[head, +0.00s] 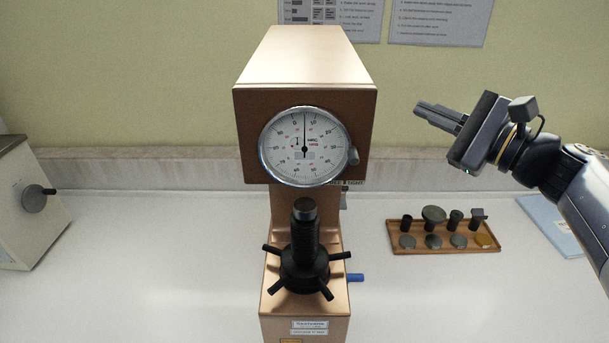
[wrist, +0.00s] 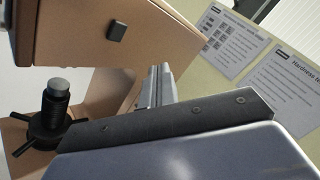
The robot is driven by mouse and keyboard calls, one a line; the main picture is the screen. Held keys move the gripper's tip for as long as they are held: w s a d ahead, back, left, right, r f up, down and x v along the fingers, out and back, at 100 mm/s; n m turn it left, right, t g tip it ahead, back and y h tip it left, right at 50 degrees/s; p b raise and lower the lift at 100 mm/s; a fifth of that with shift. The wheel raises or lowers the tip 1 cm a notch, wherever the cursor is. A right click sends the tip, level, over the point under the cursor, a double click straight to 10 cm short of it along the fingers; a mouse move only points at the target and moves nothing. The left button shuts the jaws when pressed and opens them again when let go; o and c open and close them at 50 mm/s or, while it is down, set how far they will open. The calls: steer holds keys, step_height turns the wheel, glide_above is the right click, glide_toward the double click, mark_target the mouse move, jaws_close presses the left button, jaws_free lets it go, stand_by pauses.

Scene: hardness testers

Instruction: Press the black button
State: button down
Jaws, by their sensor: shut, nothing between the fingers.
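The black button (wrist: 117,31) is a small dark square on the side face of the tan hardness tester's head, in the wrist view. It cannot be seen in the head view, where that side is turned away. The hardness tester (head: 305,65) stands in the middle of the head view with a round dial (head: 304,147) on its front. My gripper (head: 418,108) is shut and empty, to the right of the tester's head, with its fingers pointing left towards it and a gap between. In the wrist view the closed fingertips (wrist: 159,72) lie below and right of the button, apart from it.
A black spindle with a spoked handwheel (head: 305,265) stands below the dial. A blue lever (head: 356,278) sticks out right at the base. A wooden tray (head: 443,250) with several metal parts lies on the right of the white table. Another machine (head: 25,205) is at left.

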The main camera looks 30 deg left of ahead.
steer(key=d, duration=0.8)
steer(key=shift+s, duration=0.3)
steer(key=a, duration=0.9)
steer(key=shift+w+d, duration=0.15)
steer(key=shift+w, duration=0.05)
stand_by(0.3)
